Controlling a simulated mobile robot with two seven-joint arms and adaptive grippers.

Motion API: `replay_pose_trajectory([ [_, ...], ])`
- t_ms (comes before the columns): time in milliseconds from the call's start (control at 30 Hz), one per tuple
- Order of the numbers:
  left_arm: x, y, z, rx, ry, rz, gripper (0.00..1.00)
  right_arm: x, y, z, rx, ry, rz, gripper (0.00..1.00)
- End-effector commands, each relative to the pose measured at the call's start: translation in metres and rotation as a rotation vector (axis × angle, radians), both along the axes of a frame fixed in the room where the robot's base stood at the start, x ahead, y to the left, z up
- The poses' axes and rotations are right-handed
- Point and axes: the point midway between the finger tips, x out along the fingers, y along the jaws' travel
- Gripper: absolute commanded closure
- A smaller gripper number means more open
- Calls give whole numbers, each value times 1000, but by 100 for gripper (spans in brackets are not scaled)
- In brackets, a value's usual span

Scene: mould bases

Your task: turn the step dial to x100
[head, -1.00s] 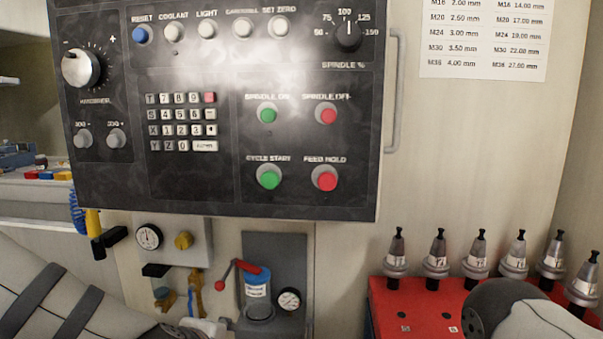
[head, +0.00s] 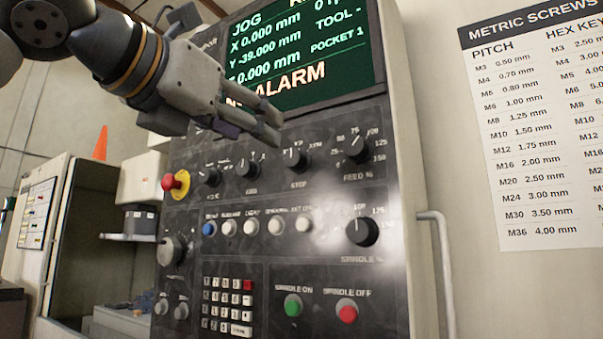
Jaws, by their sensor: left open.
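The step dial (head: 297,159) is a small dark knob with a white mark, above the word STEP on the black control panel. Its mark appears to point roughly up; the numbers around it are too small to read. My left gripper (head: 272,127) reaches in from the upper left, in front of the lower edge of the screen. It is open and empty, its fingertips just above and left of the step dial and apparently clear of it. My right gripper is out of view.
The axis dial (head: 248,167) and feed dial (head: 357,150) flank the step dial. A red emergency stop (head: 175,183) is at the panel's left. The screen (head: 310,60) reads JOG and ALARM. A handle (head: 442,265) stands out at the right edge.

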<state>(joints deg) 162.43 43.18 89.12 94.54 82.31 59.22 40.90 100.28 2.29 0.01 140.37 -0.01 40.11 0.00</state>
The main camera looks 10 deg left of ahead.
Motion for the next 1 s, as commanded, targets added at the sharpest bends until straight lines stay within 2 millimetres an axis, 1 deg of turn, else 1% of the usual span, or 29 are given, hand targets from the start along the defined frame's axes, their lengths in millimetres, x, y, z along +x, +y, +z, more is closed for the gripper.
replay_pose_trajectory([
  [33,11,-3,-4,2,10,1,52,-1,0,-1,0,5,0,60],
  [67,18,-6,-5,3,10,2,52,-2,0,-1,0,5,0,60],
  [200,54,-18,-5,5,11,2,52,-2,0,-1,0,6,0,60],
  [300,77,-26,-5,4,10,2,52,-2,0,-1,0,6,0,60],
  [400,95,-31,-5,5,8,2,52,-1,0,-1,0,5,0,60],
  [500,106,-35,-4,6,6,2,52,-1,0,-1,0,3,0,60],
  [600,112,-37,-4,6,5,2,52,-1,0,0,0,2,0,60],
  [833,112,-37,-4,7,5,2,52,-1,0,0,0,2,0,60],
  [867,112,-37,-4,7,5,2,58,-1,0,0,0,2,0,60],
  [900,112,-37,-4,8,5,2,68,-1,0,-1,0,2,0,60],
  [967,112,-37,-4,8,4,3,81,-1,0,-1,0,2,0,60],
  [1000,112,-37,-4,8,4,3,90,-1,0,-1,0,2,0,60],
])
